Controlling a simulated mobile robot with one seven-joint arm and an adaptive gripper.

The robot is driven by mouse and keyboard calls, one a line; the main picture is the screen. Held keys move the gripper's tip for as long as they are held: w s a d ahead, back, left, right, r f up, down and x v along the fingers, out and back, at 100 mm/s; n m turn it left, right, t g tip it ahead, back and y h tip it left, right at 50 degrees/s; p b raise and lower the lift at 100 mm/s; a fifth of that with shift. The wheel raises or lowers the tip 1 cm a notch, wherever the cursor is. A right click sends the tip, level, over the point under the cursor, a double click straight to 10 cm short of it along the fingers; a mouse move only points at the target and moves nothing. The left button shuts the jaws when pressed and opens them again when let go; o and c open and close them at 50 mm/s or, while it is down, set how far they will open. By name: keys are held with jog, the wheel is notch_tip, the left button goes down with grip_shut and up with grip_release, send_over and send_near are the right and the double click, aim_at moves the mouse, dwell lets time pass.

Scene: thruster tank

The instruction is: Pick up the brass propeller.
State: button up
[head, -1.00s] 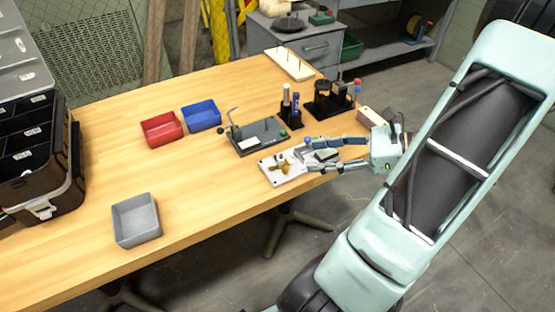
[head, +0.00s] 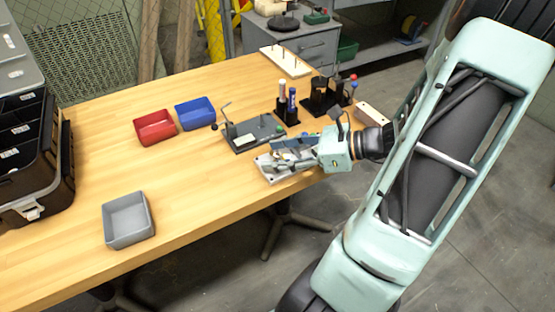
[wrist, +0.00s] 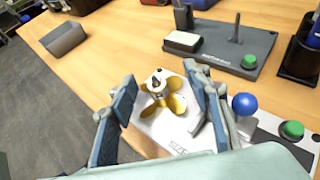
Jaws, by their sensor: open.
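The brass propeller (wrist: 162,94) sits on a pale grey plate (wrist: 173,130) in the wrist view, around a small upright post or hub. My gripper (wrist: 160,98) is open, with one blue-padded finger on each side of the propeller. No finger clearly touches it. In the head view my gripper (head: 288,152) is low over the plate (head: 267,169) at the table's right front edge, and its fingers mostly hide the propeller.
A dark fixture board (head: 250,135) lies just behind the plate. A blue ball (wrist: 244,104) and a green knob (wrist: 291,130) are right of the fingers. Red (head: 156,127), blue (head: 195,113) and grey bins (head: 128,220) stand left. The table's middle is clear.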

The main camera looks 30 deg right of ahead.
jog(key=shift+c, duration=0.3)
jog(key=c, duration=1)
jog(key=shift+o, duration=0.2)
jog(key=shift+r, duration=0.15)
notch_tip(320, 180, up, 18)
jog(key=p, duration=0.6)
